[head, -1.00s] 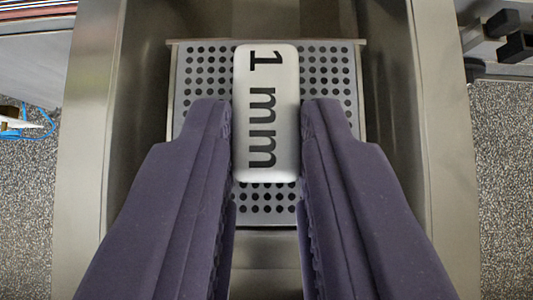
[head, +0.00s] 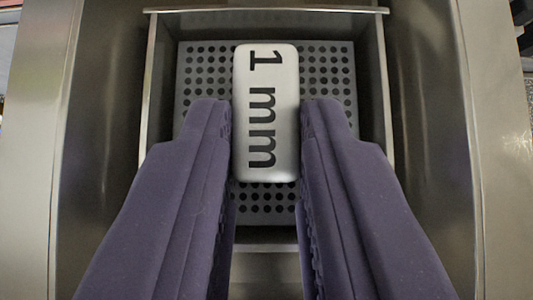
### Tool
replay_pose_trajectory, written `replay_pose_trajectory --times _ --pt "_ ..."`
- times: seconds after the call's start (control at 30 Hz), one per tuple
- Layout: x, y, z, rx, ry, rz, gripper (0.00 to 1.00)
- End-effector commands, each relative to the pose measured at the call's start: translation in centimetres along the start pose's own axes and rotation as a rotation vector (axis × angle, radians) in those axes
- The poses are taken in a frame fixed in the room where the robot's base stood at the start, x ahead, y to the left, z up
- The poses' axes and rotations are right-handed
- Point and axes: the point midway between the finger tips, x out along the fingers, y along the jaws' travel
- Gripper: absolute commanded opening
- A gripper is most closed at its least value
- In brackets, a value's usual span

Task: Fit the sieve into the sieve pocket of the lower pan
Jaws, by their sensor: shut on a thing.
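The sieve is a grey perforated square plate (head: 200,75) with a white block handle (head: 267,165) marked "1 mm" in black. My gripper (head: 266,110) is shut on the handle, one purple finger on each side. The sieve pocket (head: 378,75) is a thin-walled rectangular metal frame inside the lower pan (head: 100,150). The plate lies inside the pocket's outline, roughly square to it, with a dark gap along the left, right and far sides. My fingers hide parts of the plate's near corners and side edges. I cannot tell whether the plate touches the pocket's floor.
The pan's broad metal rims run along the left (head: 30,160) and right (head: 500,130) of the view. The pan's walls stand close outside the pocket. Bare pan floor shows at the near side, below the pocket.

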Motion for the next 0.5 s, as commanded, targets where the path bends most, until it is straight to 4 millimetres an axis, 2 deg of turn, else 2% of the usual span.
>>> replay_pose_trajectory --times 0.27,0.3,0.4,0.43,0.5 --pt "0.56 -0.01 0.56 0.0 0.0 0.0 0.0" --pt "0.57 0.0 0.57 0.0 0.0 0.0 0.25" --pt "0.5 0.0 0.5 0.0 0.0 0.0 0.48" --pt "0.5 0.0 0.5 0.0 0.0 0.0 0.52" --pt "0.5 0.0 0.5 0.0 0.0 0.0 0.52"
